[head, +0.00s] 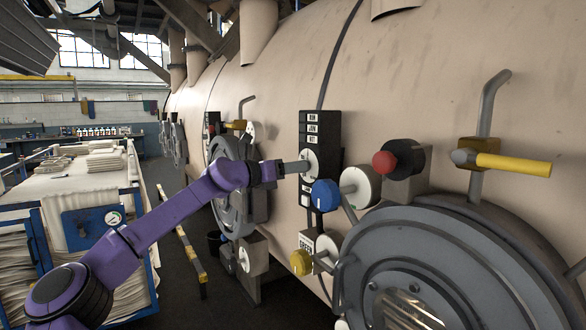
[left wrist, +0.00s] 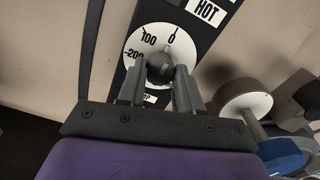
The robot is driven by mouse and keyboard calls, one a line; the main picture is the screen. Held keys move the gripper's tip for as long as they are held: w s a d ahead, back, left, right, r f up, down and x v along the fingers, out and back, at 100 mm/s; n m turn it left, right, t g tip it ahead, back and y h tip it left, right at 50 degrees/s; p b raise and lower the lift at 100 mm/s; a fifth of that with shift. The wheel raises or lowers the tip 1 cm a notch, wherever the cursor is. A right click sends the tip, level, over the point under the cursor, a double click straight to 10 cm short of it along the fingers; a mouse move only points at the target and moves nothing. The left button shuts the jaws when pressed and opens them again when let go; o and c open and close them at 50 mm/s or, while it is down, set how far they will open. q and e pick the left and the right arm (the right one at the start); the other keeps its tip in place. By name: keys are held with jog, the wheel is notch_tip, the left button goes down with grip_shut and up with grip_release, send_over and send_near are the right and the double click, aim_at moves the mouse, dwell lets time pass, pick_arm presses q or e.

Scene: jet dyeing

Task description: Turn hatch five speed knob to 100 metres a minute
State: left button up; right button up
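My left gripper (head: 293,167) is at a white round dial (head: 309,164) on a tall black panel (head: 321,128). In the left wrist view the dial (left wrist: 137,58) shows 0, 100 and 200, and its dark knob (left wrist: 160,68) sits between my left fingers (left wrist: 160,90). The fingers flank the knob closely; I cannot tell whether they press on it. The label under the dial is mostly hidden. In the head view a small plate reading SPEED (head: 306,245) is lower down, beside a yellow knob (head: 301,263). My right gripper is not in view.
A large round grey hatch (head: 450,262) fills the lower right. Blue trolleys with cloth (head: 75,185) stand at left.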

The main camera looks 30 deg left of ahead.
pick_arm(q)
jog(key=shift+f+n+b, duration=0.25)
jog(key=shift+n+b, duration=0.15)
jog(key=shift+b, duration=0.45)
jog(key=n+b, duration=0.3)
jog(key=b, duration=0.1)
jog(key=shift+f, duration=0.1)
jog(key=n+b, duration=0.2)
jog(key=n, duration=0.1)
jog(key=shift+r+n+b, duration=0.2)
jog(key=shift+n+b, duration=0.65)
jog(key=shift+n, duration=0.75)
jog(key=shift+r, duration=0.1)
jog(key=o, duration=1)
jog(key=shift+o, duration=0.2)
jog(key=shift+s, duration=0.1)
